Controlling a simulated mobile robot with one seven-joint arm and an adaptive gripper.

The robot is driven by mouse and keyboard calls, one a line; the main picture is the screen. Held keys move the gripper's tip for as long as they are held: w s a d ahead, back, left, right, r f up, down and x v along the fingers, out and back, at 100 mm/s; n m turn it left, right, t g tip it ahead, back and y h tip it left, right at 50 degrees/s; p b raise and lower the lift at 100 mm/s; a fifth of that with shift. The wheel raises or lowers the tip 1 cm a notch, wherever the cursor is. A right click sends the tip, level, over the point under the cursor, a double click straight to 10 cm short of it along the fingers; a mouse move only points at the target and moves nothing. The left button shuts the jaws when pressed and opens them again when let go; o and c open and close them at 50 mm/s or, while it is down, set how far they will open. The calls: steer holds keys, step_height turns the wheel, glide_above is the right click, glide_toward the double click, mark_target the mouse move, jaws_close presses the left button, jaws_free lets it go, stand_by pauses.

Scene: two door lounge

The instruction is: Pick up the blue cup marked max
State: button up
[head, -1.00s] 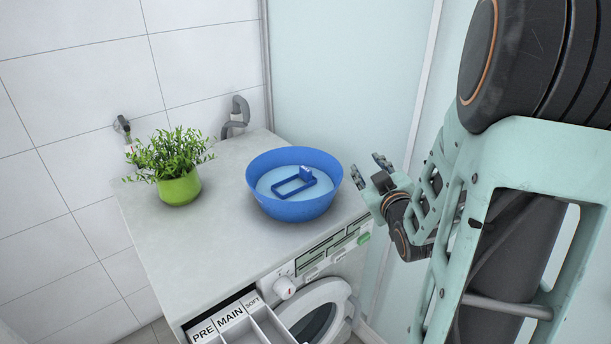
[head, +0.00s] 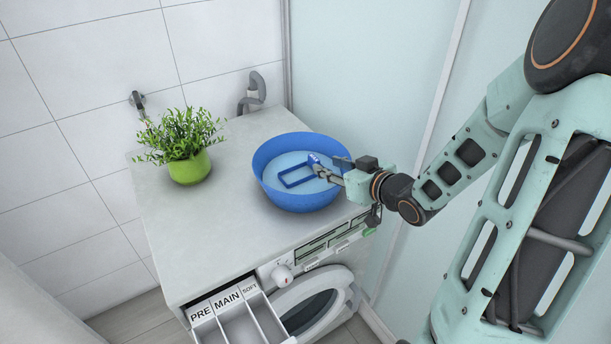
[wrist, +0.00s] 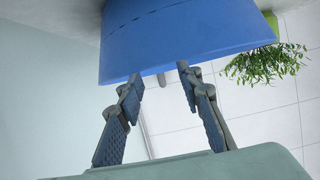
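A blue basin (head: 290,200) stands on top of the washing machine. Inside it lies a blue rectangular frame-like piece (head: 296,183) with a small block at its right end; I cannot read any "max" mark on it. No other blue cup shows. My gripper (head: 325,169) is at the basin's right rim, its fingers reaching over the inside near the block. In the wrist view my gripper (wrist: 160,75) has its two fingers apart with nothing between them. The basin's outer wall (wrist: 180,42) fills the top there and hides the piece inside.
The white machine top (head: 215,245) has free room left and front of the basin. A green potted plant (head: 188,168) stands at the left. The open detergent drawer (head: 235,325) juts out at the front. A glass panel (head: 370,70) is behind, and a grey hose (head: 252,90) at the back.

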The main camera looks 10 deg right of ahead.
mark_target(319, 163)
steer(key=x, duration=0.2)
steer(key=shift+w+f, duration=0.15)
steer(key=shift+w, duration=0.1)
steer(key=x, duration=0.5)
steer(key=shift+d+f+b, duration=0.15)
steer(key=shift+f+b, duration=0.1)
steer(key=shift+b, duration=0.15)
jaws_close()
